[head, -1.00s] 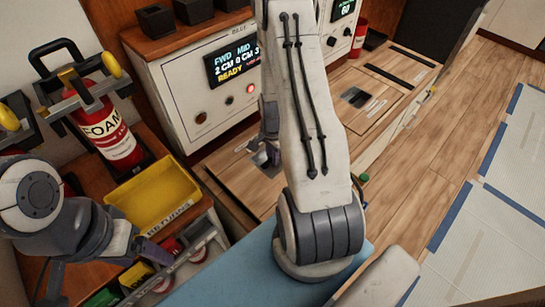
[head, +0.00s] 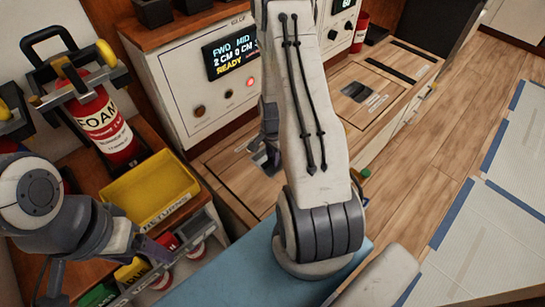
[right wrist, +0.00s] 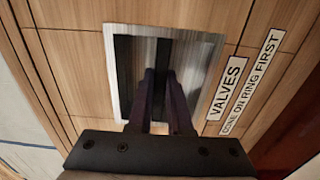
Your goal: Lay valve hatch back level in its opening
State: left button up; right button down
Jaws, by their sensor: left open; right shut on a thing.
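The valve hatch (right wrist: 85,75) is a wood-grain panel with a metal-framed dark recess (right wrist: 125,70) and a "VALVES" label (right wrist: 226,88) in the right wrist view. In the head view the hatch (head: 232,172) lies left of my right arm, which hides part of it. Dark seams run around the panel; I cannot tell whether it sits level. My right gripper (right wrist: 160,74) reaches into the recess, shut on the hatch's pull, which the fingers hide. My left gripper (head: 155,252) is open at the lower left, over the small-parts bins, away from the hatch.
A white control panel (head: 185,105) with a lit display stands behind the hatch. A second hatch (head: 350,85) lies to the right. A yellow bin (head: 150,190) and a red FOAM extinguisher (head: 100,120) are on the left. Open plank floor (head: 425,165) lies to the right.

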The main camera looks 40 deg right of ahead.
jog(key=shift+f, duration=0.15)
jog(key=c, duration=1)
grip_release()
jog(key=shift+o, duration=1.2)
notch_tip(320, 180, up, 11)
jog(key=p, duration=0.3)
jog(key=shift+f+p, duration=0.2)
jog(key=shift+p, duration=0.15)
